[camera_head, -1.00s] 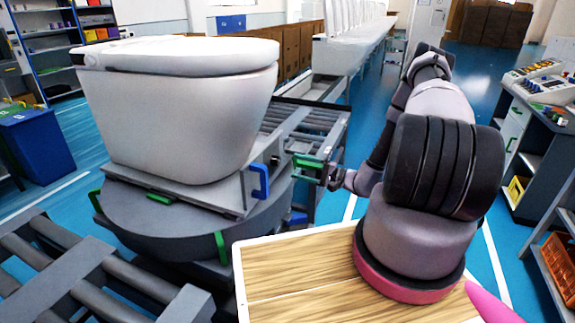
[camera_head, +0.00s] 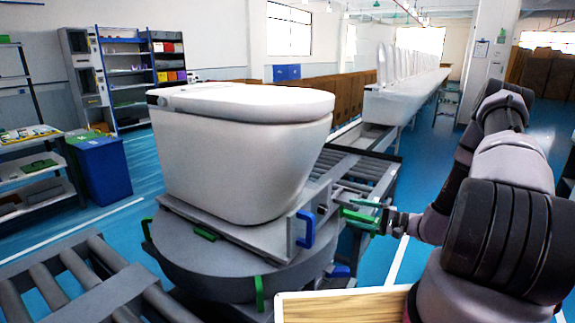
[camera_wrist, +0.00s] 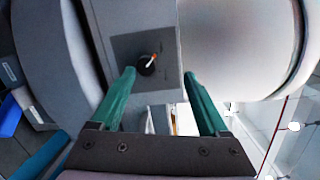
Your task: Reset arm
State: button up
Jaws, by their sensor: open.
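My gripper (camera_head: 362,215) is at the end of my arm, right of the toilet carrier. Its two green fingers are spread apart and empty, and they also show in the wrist view (camera_wrist: 163,92). Beyond and between the fingertips, the wrist view shows a grey panel with a dark square and a black knob with an orange mark (camera_wrist: 147,65). A white toilet (camera_head: 245,160) sits on a grey carrier plate with a blue handle (camera_head: 306,229). The fingers appear close to the carrier; any contact cannot be told.
The carrier rests on a round grey turntable (camera_head: 215,272). Roller conveyors (camera_head: 75,285) lie at the front left and behind the turntable. A blue bin (camera_head: 103,168) and shelves stand at the left. Open blue floor (camera_head: 425,175) shows behind my arm.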

jog(key=s+a+r+n+g+h, duration=0.2)
jog(key=s+r+g, duration=0.1)
jog(key=r, duration=0.5)
jog(key=s+a+r+n+g+h, duration=0.1)
jog(key=s+r+n+g+h, duration=0.15)
jog(key=r, duration=0.55)
jog(key=s+a+r+n+g+h, duration=0.2)
jog(key=s+r+g, duration=0.2)
jog(key=r, duration=0.4)
jog(key=s+d+r+m+t+h, duration=0.2)
jog(key=s+r+t+h, duration=0.5)
jog(key=s+r, duration=0.7)
notch_tip(320, 180, up, 3)
jog(key=shift+d+r+t, duration=0.15)
jog(key=shift+d+t, duration=0.25)
jog(key=shift+t, duration=0.05)
